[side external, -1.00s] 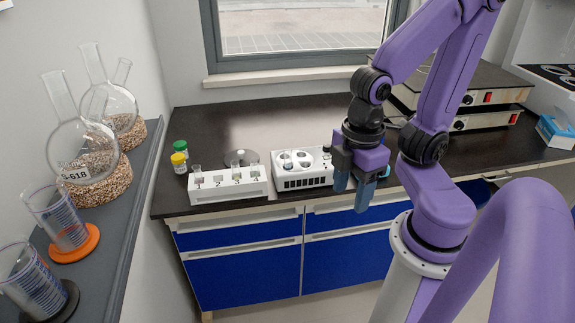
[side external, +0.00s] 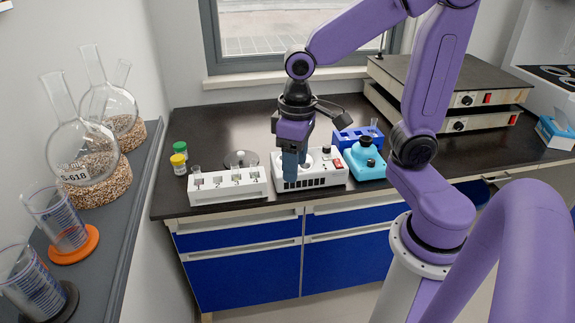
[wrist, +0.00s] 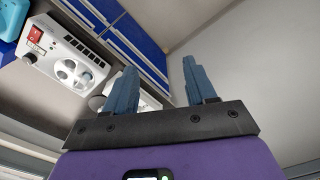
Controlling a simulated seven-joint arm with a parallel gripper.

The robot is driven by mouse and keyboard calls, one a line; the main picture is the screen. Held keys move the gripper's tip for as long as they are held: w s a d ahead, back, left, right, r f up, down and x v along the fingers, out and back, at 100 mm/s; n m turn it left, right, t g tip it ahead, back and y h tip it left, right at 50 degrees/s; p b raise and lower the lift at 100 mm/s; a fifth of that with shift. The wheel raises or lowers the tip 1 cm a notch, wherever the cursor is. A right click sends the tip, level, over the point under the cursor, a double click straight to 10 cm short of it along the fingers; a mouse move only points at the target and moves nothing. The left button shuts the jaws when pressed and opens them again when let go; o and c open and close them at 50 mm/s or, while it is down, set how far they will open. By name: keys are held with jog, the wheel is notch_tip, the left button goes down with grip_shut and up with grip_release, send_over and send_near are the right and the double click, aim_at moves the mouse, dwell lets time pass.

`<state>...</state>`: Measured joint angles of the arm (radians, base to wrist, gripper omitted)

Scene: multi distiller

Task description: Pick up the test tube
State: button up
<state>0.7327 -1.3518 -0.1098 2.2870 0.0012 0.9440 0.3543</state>
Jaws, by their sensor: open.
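A white numbered rack (side external: 228,187) stands near the bench's front edge. A small clear glass tube (side external: 197,171) stands upright at its left end, and its other clear glassware is too small to tell apart. Another clear tube (side external: 374,124) stands in a blue rack (side external: 350,146) farther back on the right. The fingers partly hide the numbered rack there.
The white device (side external: 325,178) with round openings also shows in the wrist view (wrist: 68,55). A cyan device (side external: 366,165) is on its right. Yellow-capped (side external: 178,164) and green-capped (side external: 180,149) bottles stand left. Hot plates (side external: 460,90) are at the back right. Glass flasks (side external: 85,150) line the left shelf.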

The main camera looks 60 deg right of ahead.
jog(key=w+d+m, duration=0.9)
jog(key=w+m, duration=0.1)
jog(key=w, duration=0.2)
jog(key=w+d+f+m, duration=0.1)
jog(key=w+d+m, duration=0.3)
jog(key=d+m, duration=0.65)
jog(key=shift+n, duration=0.95)
jog(key=f, duration=0.4)
jog(key=d+f, duration=0.1)
jog(key=f, duration=0.7)
jog(key=shift+s+d, duration=0.1)
jog(key=shift+d, duration=0.1)
jog(key=shift+s+a+f, duration=0.1)
jog(key=shift+f, duration=1.25)
jog(key=shift+a+f, duration=0.1)
jog(key=shift+f, duration=1.25)
jog(key=shift+c, duration=0.4)
grip_shut()
